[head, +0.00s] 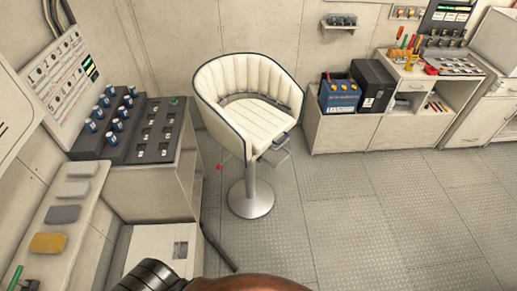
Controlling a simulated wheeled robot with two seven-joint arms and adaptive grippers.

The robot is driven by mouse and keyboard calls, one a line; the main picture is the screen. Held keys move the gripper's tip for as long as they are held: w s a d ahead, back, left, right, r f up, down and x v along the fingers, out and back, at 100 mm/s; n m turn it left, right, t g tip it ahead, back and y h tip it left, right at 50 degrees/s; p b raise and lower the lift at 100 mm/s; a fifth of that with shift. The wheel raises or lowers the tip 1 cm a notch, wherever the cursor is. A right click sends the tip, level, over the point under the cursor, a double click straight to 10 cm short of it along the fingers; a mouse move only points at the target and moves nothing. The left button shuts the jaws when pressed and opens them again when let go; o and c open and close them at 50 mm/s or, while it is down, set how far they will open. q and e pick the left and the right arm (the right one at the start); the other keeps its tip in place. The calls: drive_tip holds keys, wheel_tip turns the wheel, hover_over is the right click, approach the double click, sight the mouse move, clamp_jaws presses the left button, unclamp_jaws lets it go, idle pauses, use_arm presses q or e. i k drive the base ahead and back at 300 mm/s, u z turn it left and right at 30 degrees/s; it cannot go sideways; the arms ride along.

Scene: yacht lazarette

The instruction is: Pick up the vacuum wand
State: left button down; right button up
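A thin dark rod (219,247) slants over the floor at the lower middle, just right of a low white box. It may be the vacuum wand, but it is too small and partly covered to be sure. Its upper end meets the edge of the box and the cabinet. A black ribbed round part (150,276) and a brown rounded surface show at the bottom edge; I cannot tell whether they are parts of me. Neither of my grippers shows in the head view.
A white padded swivel chair (251,146) on a round metal base stands mid-floor. A left cabinet (150,188) carries dark racks. The low white box (163,247) stands before it. Benches with a battery (340,94) line the back right. The grey floor at right is clear.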

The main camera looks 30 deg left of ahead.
sight(205, 231)
drive_tip(key=z, duration=0.2)
drive_tip(key=i, duration=1)
drive_tip(key=u, duration=3.05)
drive_tip(key=i, duration=0.6)
drive_tip(key=u, duration=0.15)
